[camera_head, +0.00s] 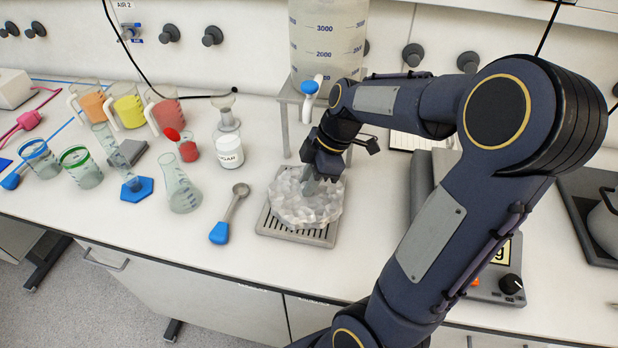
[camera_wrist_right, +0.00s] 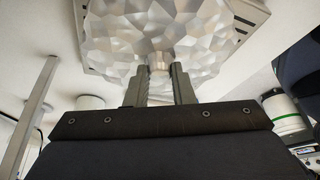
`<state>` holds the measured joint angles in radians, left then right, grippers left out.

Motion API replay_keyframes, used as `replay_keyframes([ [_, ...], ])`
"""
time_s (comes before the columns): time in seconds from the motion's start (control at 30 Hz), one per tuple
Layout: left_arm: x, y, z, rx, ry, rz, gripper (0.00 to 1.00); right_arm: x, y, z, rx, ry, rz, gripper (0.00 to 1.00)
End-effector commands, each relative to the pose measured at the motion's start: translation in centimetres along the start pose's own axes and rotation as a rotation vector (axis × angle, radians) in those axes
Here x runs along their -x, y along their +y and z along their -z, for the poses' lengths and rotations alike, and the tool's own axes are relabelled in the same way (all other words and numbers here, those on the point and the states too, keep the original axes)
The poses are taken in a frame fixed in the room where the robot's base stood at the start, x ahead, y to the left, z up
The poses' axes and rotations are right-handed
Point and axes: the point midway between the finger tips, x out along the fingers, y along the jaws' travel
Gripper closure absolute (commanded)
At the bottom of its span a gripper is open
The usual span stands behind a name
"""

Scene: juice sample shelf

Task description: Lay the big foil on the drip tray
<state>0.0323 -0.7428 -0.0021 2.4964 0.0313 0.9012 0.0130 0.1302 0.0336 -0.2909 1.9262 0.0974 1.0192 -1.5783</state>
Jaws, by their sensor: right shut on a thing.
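The big foil (camera_head: 305,203) is a crumpled, silvery, faceted round sheet. In the head view it lies over the drip tray (camera_head: 297,234), a grey slotted tray on the bench, and covers most of it. The right wrist view shows the foil (camera_wrist_right: 150,35) in front of my fingers and a corner of the tray (camera_wrist_right: 245,14) beyond it. My right gripper (camera_head: 315,180) is at the foil's upper edge, its fingers (camera_wrist_right: 159,82) shut on a small knob-like part of it. Whether the foil rests fully on the tray is hard to tell. My left gripper is not in view.
A large graduated container (camera_head: 327,40) with a blue-and-white tap stands on a frame behind the tray. A scale (camera_head: 497,275) is at the right. The front bench strip is clear.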

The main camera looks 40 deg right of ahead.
Motion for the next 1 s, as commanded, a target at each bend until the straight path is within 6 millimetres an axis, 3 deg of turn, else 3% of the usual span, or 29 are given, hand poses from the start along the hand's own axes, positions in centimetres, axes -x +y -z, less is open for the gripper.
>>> replay_keyframes([
  [0.23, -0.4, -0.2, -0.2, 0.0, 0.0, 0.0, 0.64, -0.3, 0.0, -0.1, 0.0, 0.0, -0.001, 1.0],
  [0.27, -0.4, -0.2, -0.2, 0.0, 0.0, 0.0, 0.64, -0.3, 0.0, -0.1, 0.0, 0.0, -0.001, 0.77],
  [0.43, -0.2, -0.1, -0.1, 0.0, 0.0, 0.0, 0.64, -0.2, 0.0, -0.1, 0.0, 0.0, -0.001, 0.57],
  [0.8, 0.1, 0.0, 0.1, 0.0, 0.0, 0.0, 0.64, 0.4, 0.0, 0.1, 0.0, 0.001, -0.002, 0.57],
  [1.0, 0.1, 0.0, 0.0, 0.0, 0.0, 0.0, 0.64, 4.0, 0.1, 0.1, 0.0, 0.002, -0.008, 0.57],
])
